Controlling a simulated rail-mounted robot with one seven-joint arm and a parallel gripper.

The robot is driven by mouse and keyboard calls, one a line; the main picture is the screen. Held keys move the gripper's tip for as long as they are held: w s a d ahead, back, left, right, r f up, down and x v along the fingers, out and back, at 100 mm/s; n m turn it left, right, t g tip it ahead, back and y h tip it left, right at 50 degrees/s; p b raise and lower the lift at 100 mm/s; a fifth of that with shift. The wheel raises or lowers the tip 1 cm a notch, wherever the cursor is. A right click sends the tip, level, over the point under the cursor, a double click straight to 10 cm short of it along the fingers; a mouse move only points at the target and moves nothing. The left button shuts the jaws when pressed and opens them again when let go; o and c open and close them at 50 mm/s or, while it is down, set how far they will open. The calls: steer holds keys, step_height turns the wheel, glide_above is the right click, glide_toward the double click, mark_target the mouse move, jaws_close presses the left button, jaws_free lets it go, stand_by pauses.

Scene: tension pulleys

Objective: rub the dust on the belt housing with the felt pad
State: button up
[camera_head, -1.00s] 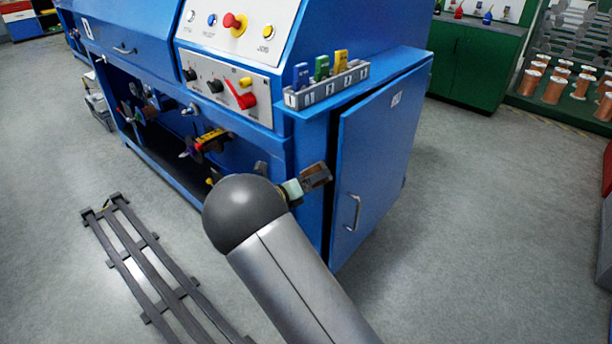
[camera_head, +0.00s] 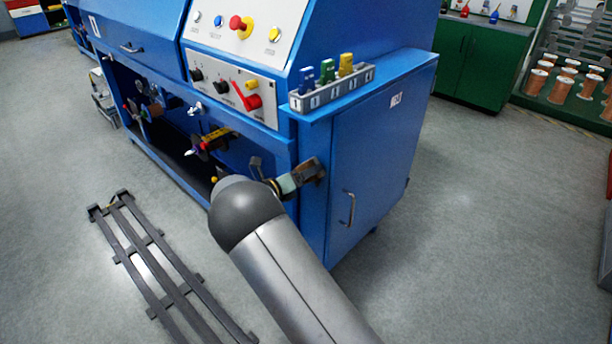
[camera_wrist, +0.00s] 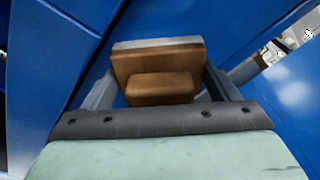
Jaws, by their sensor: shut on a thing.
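My gripper (camera_head: 297,179) is at the front right corner of the blue machine, left of the cabinet door (camera_head: 365,165) labelled "BELT". In the wrist view my gripper (camera_wrist: 160,88) is shut on a brown block with a thin grey layer along its far edge, which looks like the felt pad (camera_wrist: 157,62). The pad also shows in the head view (camera_head: 316,165), held close to the blue corner; I cannot tell whether it touches. Blue panels fill the wrist view behind the pad. No dust can be made out in either view.
A tray of coloured tags (camera_head: 332,92) stands on the ledge above my gripper. The door has a handle (camera_head: 348,210). A control panel (camera_head: 235,88) with knobs is to the left. A dark slatted rack (camera_head: 165,270) lies on the floor.

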steer(key=shift+a, duration=0.1)
steer(key=shift+s+f+p+v, duration=0.15)
steer(key=shift+p+v, duration=0.5)
steer(key=shift+v, duration=0.8)
steer(key=shift+s+f+p+v, duration=0.1)
steer(key=shift+p+v, duration=0.5)
steer(key=shift+v, duration=0.85)
steer(key=v, duration=0.2)
steer(key=shift+s+a+f+p, duration=0.1)
steer(key=shift+s+p, duration=0.3)
